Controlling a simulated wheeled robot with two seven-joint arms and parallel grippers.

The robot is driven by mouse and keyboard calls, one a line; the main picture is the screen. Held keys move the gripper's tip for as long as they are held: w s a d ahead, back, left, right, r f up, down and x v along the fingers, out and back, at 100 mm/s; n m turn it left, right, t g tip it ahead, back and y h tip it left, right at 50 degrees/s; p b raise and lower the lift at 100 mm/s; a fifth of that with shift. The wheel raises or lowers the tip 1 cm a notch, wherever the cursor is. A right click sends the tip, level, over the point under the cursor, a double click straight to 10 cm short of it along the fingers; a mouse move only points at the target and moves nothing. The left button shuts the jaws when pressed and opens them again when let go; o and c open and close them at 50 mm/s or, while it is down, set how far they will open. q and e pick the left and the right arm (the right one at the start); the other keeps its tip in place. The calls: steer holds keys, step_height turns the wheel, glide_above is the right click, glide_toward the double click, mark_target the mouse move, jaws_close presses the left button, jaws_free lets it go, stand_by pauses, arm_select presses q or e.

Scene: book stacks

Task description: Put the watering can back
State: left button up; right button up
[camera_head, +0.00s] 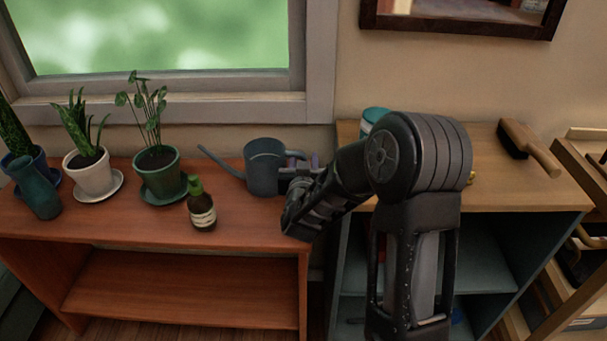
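The grey-blue watering can (264,169) stands upright at the right end of the reddish wooden shelf top (120,226), its spout pointing left. My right arm reaches in from the lower right, and my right gripper (291,177) is at the can's right side, where the handle would be. The gripper's fingers are small and partly hidden by the can and my wrist, so I cannot tell whether they are closed on the handle. My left gripper does not show.
Potted plants (157,172) and a blue vase (35,188) stand on the left. A small brown bottle (201,207) stands just left of the can, in front. A brush (529,146) lies on the right-hand cabinet top (490,172). The front middle of the shelf top is clear.

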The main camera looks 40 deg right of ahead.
steer(key=p+v, duration=0.1)
steer(key=v, duration=0.9)
stand_by(0.6)
